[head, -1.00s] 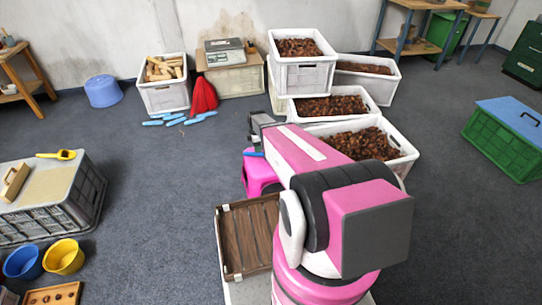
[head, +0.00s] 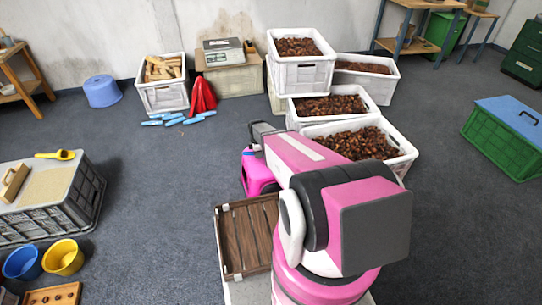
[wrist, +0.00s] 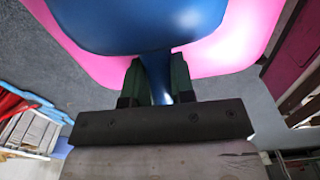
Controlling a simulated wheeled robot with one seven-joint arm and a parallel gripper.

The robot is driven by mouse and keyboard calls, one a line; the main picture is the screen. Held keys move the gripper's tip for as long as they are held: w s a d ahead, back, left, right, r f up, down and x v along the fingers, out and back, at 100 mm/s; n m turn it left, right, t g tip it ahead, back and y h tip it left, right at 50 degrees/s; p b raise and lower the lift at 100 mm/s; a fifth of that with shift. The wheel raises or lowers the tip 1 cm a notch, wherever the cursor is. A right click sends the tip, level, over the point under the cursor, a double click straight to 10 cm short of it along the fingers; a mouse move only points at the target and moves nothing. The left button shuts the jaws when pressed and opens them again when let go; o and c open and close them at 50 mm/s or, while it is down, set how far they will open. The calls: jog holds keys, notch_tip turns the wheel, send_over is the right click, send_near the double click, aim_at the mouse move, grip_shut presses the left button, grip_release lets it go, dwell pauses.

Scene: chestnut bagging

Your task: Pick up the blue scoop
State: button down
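The blue scoop (wrist: 150,20) fills the upper middle of the wrist view, its wide part away from me. Its narrow neck or handle runs back between the two dark fingers of my gripper (wrist: 160,80). The fingers are close together, one on each side, and appear to touch it. Behind the scoop is a pink stool (wrist: 245,40), which also shows in the head view (head: 258,178). In the head view a small patch of blue shows by the stool's top. My arm hides most of the gripper and scoop there.
White crates of chestnuts (head: 405,160) stand just beyond the stool. A wooden slatted tray (head: 221,240) lies in front of it. Open floor (head: 160,180) lies left of the stool.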

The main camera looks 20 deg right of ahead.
dwell(0.3)
jog(key=shift+r, duration=0.6)
jog(key=r, duration=0.1)
jog(key=a+r, duration=0.1)
jog(key=r, duration=0.2)
jog(key=shift+s+a, duration=0.25)
jog(key=s+a+r, duration=0.2)
jog(key=a+r, duration=0.3)
jog(key=a, duration=0.5)
jog(key=shift+r, duration=0.4)
